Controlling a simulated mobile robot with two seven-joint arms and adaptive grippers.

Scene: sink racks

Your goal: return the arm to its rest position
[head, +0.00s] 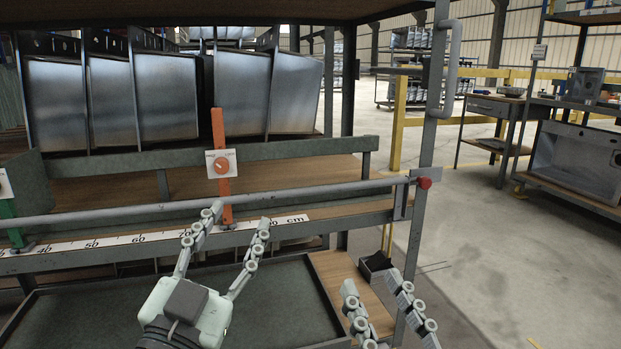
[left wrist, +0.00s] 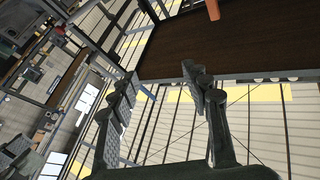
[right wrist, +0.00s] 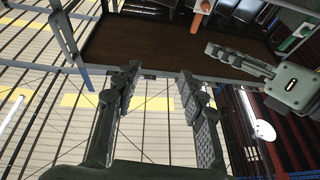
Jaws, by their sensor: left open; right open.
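My left gripper (head: 238,224) is open and empty in the head view, in front of the ruler rail and just below the orange slider. In the left wrist view its fingers (left wrist: 158,85) stand apart with nothing between them. My right gripper (head: 368,290) is open and empty at the lower right of the left gripper, near the rack's right end. In the right wrist view its fingers (right wrist: 160,80) are also spread and empty. My left gripper also shows at the right of the right wrist view (right wrist: 225,58).
An orange slider (head: 221,190) stands on the rail (head: 130,212) above a centimetre scale (head: 100,243). A green slider (head: 9,215) is at far left. Metal sinks (head: 165,97) fill the rack behind. A dark tray (head: 280,305) lies below. The floor (head: 480,240) at right is clear.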

